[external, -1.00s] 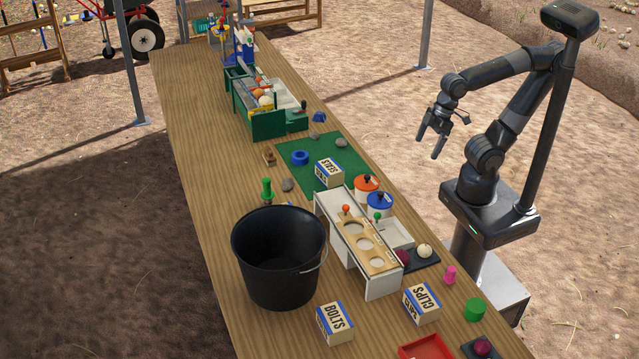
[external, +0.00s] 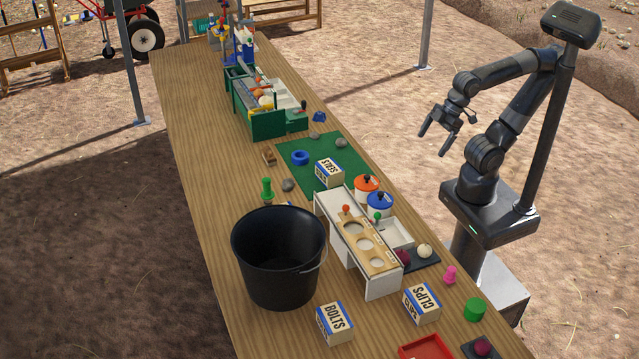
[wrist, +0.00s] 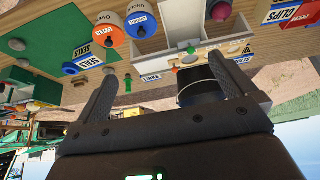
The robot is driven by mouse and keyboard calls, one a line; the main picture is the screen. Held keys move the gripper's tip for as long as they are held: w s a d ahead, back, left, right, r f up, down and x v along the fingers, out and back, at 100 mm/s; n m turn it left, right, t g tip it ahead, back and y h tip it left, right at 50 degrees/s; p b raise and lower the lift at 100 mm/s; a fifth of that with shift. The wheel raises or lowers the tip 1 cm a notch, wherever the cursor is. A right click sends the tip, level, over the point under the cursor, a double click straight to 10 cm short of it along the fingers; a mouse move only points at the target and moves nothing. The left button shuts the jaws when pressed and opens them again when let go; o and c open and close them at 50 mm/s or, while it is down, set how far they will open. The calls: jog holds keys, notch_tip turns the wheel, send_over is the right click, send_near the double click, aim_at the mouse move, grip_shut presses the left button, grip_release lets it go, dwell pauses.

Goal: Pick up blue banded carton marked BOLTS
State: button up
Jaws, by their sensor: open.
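The carton marked BOLTS (external: 335,323) is white with blue bands and dark lettering. It stands on the wooden table near its front end, just right of and in front of the black bucket (external: 279,257). My gripper (external: 437,127) is open and empty, in the air beyond the table's right edge, far from the carton. In the wrist view its two fingers (wrist: 165,95) are spread with nothing between them.
Similar cartons marked CLIPS (external: 421,304) and SEALS (external: 329,172) stand on the table. A white stand with round holes (external: 362,243) is beside the bucket. A red tray (external: 426,348) and a green cylinder (external: 475,309) are near the front right. The table's left side is mostly bare.

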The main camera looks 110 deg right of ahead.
dwell(0.6)
jog(key=w+a+r, duration=0.2)
jog(key=w+r, duration=0.1)
jog(key=w, duration=0.5)
jog(key=g, duration=0.1)
send_over(337, 317)
jog(key=s, duration=0.4)
notch_tip(337, 317, down, 20)
jog(key=x, duration=0.5)
jog(key=shift+w+d+f, duration=0.1)
jog(key=shift+w+d, duration=0.05)
jog(key=shift+x, duration=3)
